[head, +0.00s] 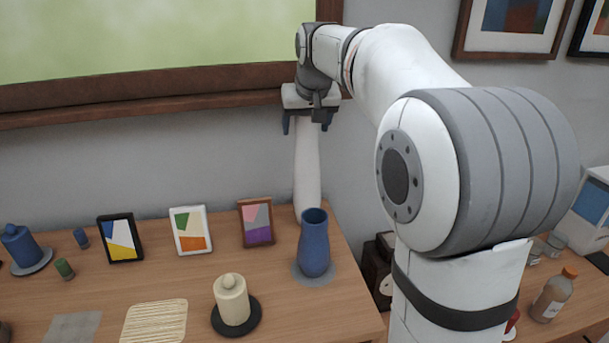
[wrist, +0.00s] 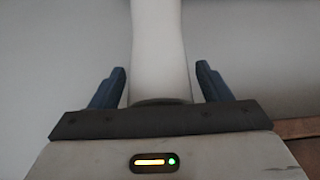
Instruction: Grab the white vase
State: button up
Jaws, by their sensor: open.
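The white vase (head: 307,165) is tall and slim and stands upright at the back edge of the wooden table, close to the wall. My gripper (head: 306,124) is at the top of the vase, with its dark blue fingers apart and pointing down on either side of it. In the wrist view the white vase (wrist: 160,45) rises between the two open fingers of my gripper (wrist: 160,68). Narrow gaps show at both sides, so the fingers do not appear to press on it. The vase's top is hidden by my gripper in the head view.
A blue vase (head: 314,243) stands just in front of the white vase's base. Three picture frames, including a brown one (head: 256,222), stand to the left. The window ledge (head: 150,107) is behind my gripper.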

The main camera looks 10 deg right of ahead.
jog(key=shift+s, duration=0.1)
jog(key=shift+c, duration=0.3)
grip_shut()
dwell(0.4)
jog(key=shift+r, duration=0.2)
